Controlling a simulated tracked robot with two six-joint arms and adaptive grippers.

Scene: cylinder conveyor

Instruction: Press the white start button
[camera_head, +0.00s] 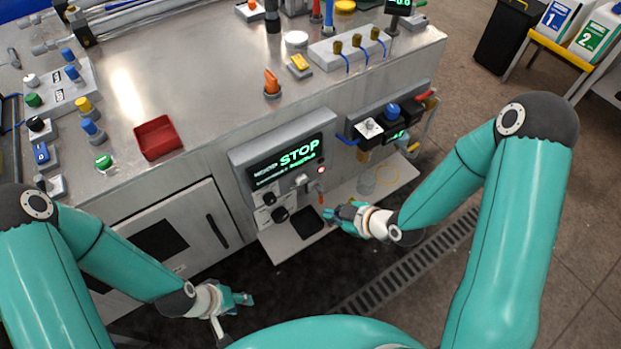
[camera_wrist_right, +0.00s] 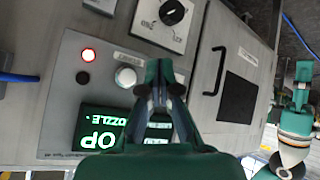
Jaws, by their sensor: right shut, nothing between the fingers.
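The white start button (camera_head: 301,180) is on the front panel (camera_head: 240,158), below the screen (camera_head: 285,163) with green "STOP" lettering. In the right wrist view the white round button (camera_wrist_right: 125,77) is just left of my fingertips, under a small label. My right gripper (camera_head: 329,213) is shut and empty, below and right of the button in the head view; its fingertips also show in the right wrist view (camera_wrist_right: 163,80). Contact with the panel is not visible. My left gripper (camera_head: 246,298) hangs low in front of the cabinet, away from the button; its finger opening is unclear.
A red lamp (camera_wrist_right: 88,55) glows beside the button. Dark knobs (camera_head: 280,214) sit lower on the panel. A red tray (camera_head: 157,137) lies on the worktop.

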